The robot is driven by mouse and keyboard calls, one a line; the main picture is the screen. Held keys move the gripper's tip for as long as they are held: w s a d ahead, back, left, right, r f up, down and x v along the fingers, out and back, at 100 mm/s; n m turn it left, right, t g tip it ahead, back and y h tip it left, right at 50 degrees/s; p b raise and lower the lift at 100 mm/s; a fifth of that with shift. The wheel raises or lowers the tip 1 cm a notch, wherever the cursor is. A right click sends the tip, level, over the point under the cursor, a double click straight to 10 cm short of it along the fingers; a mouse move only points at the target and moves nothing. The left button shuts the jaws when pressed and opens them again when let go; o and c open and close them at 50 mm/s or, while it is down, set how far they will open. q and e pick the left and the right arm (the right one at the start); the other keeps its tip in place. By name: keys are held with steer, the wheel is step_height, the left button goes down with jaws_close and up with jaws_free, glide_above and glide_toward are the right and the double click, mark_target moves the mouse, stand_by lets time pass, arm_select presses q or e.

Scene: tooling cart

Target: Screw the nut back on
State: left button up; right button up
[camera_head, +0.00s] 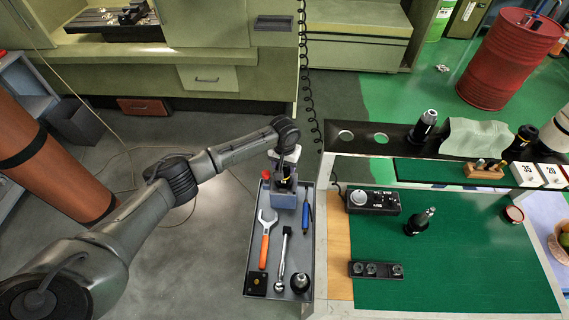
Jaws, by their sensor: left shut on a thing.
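My left gripper (285,172) points down over a blue-grey block fixture (285,201) at the far end of the grey tray (253,248). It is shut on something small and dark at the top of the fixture. The fingers and wrist hide most of that thing, so I cannot tell for sure that it is the nut or whether it touches a thread. An orange-handled spanner (266,238) lies in the tray below the fixture. My right gripper is not in view.
The tray also holds a ratchet (282,262), a blue-handled tool (306,217), a black square block (257,283) and a round black part (300,282). On the green mat (460,270) stand a control box (373,201), a tool holder (419,222) and a black strip (376,270).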

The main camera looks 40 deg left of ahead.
arm_select(q)
steer(key=shift+f, duration=0.2)
stand_by(0.5)
steer(key=shift+f+p, duration=0.2)
steer(key=shift+p, duration=0.15)
steer(key=shift+f, duration=0.1)
steer(key=shift+f+p, duration=0.15)
steer(key=shift+p, duration=0.2)
stand_by(0.8)
steer(key=shift+m+p, duration=0.35)
steer(key=shift+m, duration=0.75)
steer(key=m, duration=0.3)
steer(key=shift+d+m, duration=0.15)
steer(key=shift+m, duration=0.15)
